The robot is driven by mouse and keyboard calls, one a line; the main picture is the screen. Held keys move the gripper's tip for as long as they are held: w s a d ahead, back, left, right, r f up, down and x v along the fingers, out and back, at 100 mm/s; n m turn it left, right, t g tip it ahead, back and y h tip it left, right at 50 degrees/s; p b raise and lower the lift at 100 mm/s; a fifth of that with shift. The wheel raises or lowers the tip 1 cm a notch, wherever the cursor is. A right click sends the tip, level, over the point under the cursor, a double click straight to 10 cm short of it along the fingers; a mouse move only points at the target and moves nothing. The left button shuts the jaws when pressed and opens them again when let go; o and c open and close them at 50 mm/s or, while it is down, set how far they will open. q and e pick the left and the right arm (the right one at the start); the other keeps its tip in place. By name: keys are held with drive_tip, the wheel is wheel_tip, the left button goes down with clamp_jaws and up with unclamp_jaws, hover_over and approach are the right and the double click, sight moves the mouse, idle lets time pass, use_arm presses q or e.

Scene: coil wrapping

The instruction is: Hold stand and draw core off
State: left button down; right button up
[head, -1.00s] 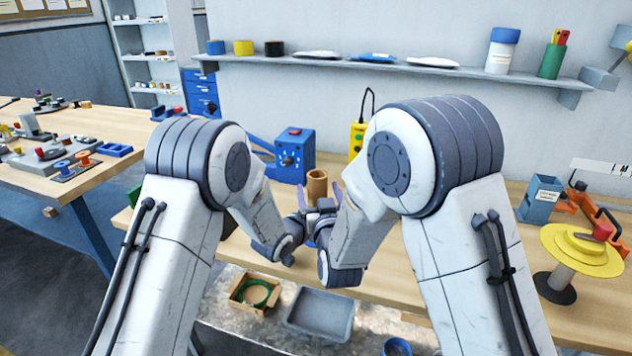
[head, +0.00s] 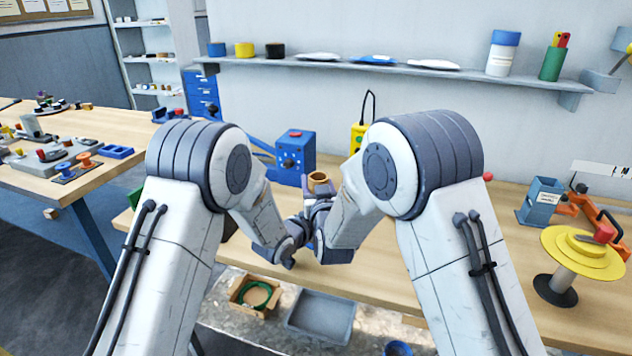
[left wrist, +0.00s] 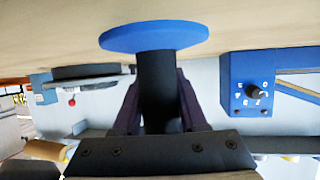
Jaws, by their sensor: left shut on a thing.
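The stand's blue round base (left wrist: 155,37) and dark upright post (left wrist: 157,85) show in the left wrist view, which looks upside down. My left gripper (left wrist: 157,105) is shut on the post, with a purple finger on each side. In the head view the brown tubular core (head: 319,180) stands upright, its open top showing and its lower part hidden. My right gripper (head: 318,190) is at the core, its purple fingers close to the core's sides. Whether they grip it is too small to tell. The stand is hidden behind my arms in the head view.
A blue control box (head: 296,152) with a knob stands behind the core, with a yellow device (head: 358,138) beside it. A yellow disc on a stand (head: 581,252) and a blue-grey holder (head: 540,201) are at the right. A grey tray (head: 320,316) lies low in front.

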clamp_jaws()
wheel_tip(320, 180, up, 9)
idle(1.8)
use_arm(q)
drive_tip(key=shift+c, duration=1.8)
unclamp_jaws()
